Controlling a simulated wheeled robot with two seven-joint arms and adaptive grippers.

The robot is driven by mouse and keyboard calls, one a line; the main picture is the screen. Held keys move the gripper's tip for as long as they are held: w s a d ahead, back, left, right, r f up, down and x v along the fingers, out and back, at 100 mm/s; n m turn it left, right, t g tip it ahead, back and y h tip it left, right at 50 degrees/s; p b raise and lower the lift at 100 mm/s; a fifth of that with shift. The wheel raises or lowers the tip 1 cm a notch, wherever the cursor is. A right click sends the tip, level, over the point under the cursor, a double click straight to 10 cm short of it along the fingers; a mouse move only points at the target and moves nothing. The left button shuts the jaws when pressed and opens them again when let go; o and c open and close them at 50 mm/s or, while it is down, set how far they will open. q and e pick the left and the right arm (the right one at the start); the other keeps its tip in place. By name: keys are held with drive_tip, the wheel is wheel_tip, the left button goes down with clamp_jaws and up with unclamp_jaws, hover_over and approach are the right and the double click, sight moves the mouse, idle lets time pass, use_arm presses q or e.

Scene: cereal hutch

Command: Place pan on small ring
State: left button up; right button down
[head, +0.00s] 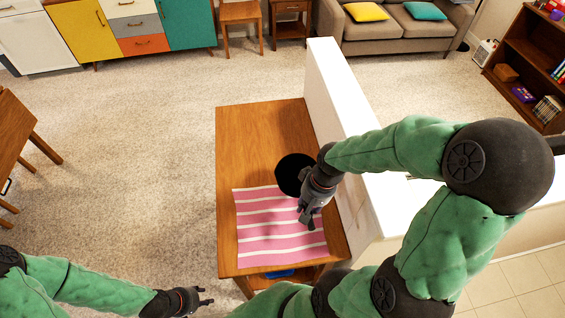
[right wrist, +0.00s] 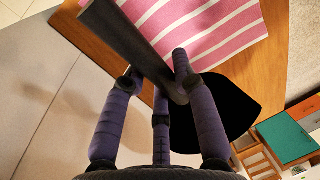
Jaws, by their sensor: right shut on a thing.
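The black pan (head: 291,170) is over the wooden table, beside the far edge of the pink striped cloth; I cannot tell whether it touches the table. My right gripper (head: 311,212) is above the cloth's right part. In the right wrist view its fingers are shut around the pan's dark grey handle (right wrist: 124,42), and the black pan body (right wrist: 232,104) shows beyond them. My left gripper (head: 208,296) is empty, fingers apart, off the table's near left corner. No small ring can be made out in either view.
The wooden table (head: 245,140) carries the pink-and-white cloth (head: 262,225). A white-topped wall (head: 340,105) runs along the table's right side. A blue thing (head: 280,274) lies under the near edge. The far left tabletop is bare, and the carpet to the left is open.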

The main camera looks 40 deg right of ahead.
sight(293, 190)
drive_tip(key=w+f, duration=0.1)
drive_tip(key=w, duration=0.2)
drive_tip(key=w+f+b, duration=0.1)
drive_tip(key=w, duration=0.1)
drive_tip(key=w+d+f+b, duration=0.1)
drive_tip(key=w+f, duration=0.1)
drive_tip(key=w, duration=0.1)
drive_tip(key=shift+w, duration=0.35)
drive_tip(key=w+f, duration=0.1)
drive_tip(key=w+f+b, duration=0.1)
drive_tip(key=w+f, duration=0.2)
drive_tip(key=f, duration=0.1)
drive_tip(key=shift+w+d+f+b, duration=0.15)
drive_tip(key=shift+w+d+b, duration=0.15)
drive_tip(key=shift+d, duration=0.05)
drive_tip(key=shift+w+f+b, duration=0.15)
drive_tip(key=shift+f+b, duration=0.2)
drive_tip(key=shift+f, duration=0.55)
drive_tip(key=shift+w+f+b, duration=0.1)
drive_tip(key=shift+f+b, duration=0.25)
drive_tip(key=shift+f, duration=0.55)
drive_tip(key=shift+f, duration=0.25)
drive_tip(key=c, duration=1)
unclamp_jaws()
drive_tip(key=shift+r, duration=0.15)
